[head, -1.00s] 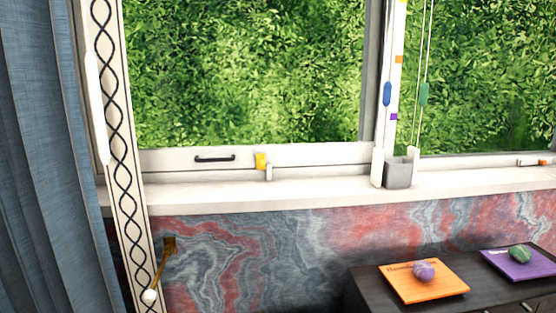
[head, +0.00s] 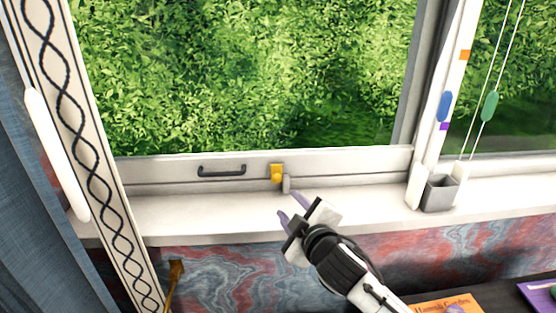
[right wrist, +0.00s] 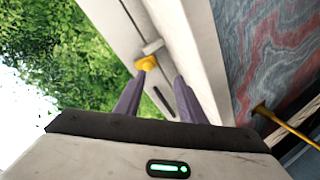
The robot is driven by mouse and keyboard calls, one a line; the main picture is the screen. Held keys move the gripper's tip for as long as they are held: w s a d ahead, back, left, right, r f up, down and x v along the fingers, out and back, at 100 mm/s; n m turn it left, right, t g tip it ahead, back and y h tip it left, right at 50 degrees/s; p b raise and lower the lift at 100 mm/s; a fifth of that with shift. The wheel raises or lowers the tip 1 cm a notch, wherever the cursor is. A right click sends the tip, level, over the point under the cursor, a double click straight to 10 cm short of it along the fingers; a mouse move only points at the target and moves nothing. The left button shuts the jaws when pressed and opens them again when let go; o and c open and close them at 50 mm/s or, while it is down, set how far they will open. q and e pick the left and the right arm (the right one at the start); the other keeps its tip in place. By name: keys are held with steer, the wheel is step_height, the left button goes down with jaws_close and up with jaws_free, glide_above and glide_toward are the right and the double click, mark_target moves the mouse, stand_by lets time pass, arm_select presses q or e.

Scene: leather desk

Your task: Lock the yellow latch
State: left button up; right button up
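The yellow latch (head: 277,173) sits on the lower window rail, right of the dark handle. A small pale catch piece (head: 286,184) stands just beside it at its lower right. In the right wrist view the latch (right wrist: 147,63) appears just beyond my fingertips, with the pale piece (right wrist: 153,47) next to it. My right gripper (head: 291,206) is open and empty, with purple fingers apart. It is in front of and below the latch, over the sill's front edge, and not touching the latch. My left gripper is not in view.
The dark window handle (head: 222,171) is left of the latch. A grey cup (head: 440,194) stands on the white sill (head: 180,213) at the right, by the blind cords. A brass hook (head: 174,281) is below the sill at left. The sill near the latch is clear.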

mark_target(278, 179)
steer(key=shift+w+r+t, duration=0.15)
steer(key=shift+w+r, duration=0.2)
steer(key=shift+r, duration=0.2)
steer(key=shift+w+r+t, duration=0.15)
steer(key=shift+w+r, duration=0.15)
steer(key=shift+r, duration=0.2)
steer(key=shift+w+r, duration=0.1)
steer(key=shift+w, duration=0.25)
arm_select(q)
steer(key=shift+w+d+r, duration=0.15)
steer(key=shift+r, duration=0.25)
arm_select(e)
steer(key=x, duration=0.9)
steer(key=shift+w, duration=0.3)
